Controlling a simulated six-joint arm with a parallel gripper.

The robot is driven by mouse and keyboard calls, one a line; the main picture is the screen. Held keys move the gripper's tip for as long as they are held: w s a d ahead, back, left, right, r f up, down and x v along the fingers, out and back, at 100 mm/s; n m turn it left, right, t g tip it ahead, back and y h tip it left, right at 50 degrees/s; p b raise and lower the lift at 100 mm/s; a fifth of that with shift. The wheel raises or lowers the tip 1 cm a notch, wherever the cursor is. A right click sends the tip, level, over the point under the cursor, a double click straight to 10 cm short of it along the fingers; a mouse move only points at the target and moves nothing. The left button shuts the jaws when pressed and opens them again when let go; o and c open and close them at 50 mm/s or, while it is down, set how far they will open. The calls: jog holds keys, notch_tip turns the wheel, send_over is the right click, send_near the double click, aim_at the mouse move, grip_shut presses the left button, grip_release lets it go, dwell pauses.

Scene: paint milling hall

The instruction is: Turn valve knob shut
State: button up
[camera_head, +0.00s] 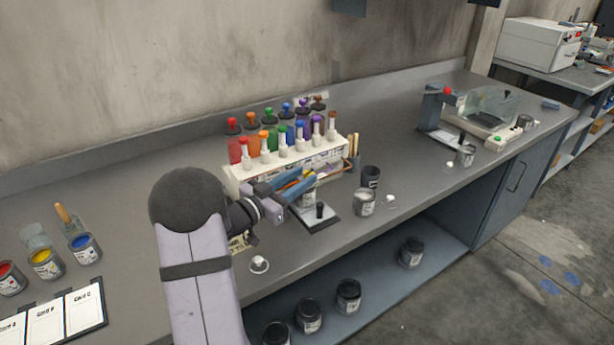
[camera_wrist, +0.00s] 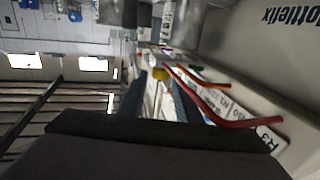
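A white dispenser rack (camera_head: 341,150) on the bench holds a row of bottles with coloured tops. My gripper (camera_head: 308,183) is at its front, above a small stand with a can. In the wrist view my gripper (camera_wrist: 158,82) has its two blue fingers apart. A small yellow piece (camera_wrist: 160,73) shows between or just beyond the fingertips; I cannot tell whether they touch it or whether it is the valve knob. My arm and fingers hide part of this front.
An open can (camera_head: 364,202) and a dark cup (camera_head: 371,177) stand right of the gripper. A small white-topped item (camera_head: 259,264) lies near the bench's front edge. Paint cans, including a blue one (camera_head: 85,248), are at left.

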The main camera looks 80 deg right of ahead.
jog(key=shift+v, duration=1.85)
